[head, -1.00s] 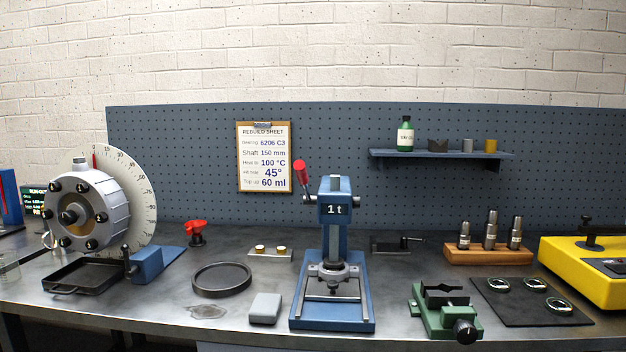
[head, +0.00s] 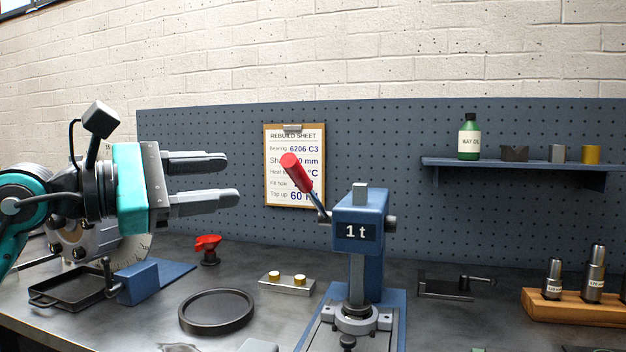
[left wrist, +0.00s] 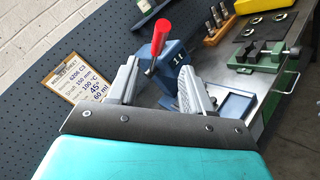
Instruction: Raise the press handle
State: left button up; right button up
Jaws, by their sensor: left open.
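The blue press (head: 360,222), marked "1 t", stands on the workbench. Its handle, with a red grip (head: 297,172), slants up and to the left from a pivot on the press head's left side. My left gripper (head: 232,178) is open and empty, with its fingers pointing right toward the red grip and a gap between them in the head view. In the left wrist view, the red grip (left wrist: 157,45) shows beyond and between the two spread fingertips (left wrist: 160,72). The press head (left wrist: 172,60) is behind it. My right gripper is not in view.
A clipboard sheet (head: 290,190) hangs on the pegboard behind the handle. A shelf (head: 515,165) with a green bottle (head: 469,138) is at right. A round black tray (head: 216,311), a small block with brass pieces (head: 287,284) and a red-topped item (head: 208,246) lie left of the press.

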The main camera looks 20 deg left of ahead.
aim_at(296, 182)
pick_arm(q)
jog(key=p+x, duration=0.2)
jog(key=x, duration=1)
jog(key=shift+w+d+r+p, duration=0.1)
jog(key=shift+w+d+p, duration=0.15)
jog(key=shift+p, duration=0.15)
jog(key=shift+a, duration=0.1)
grip_shut()
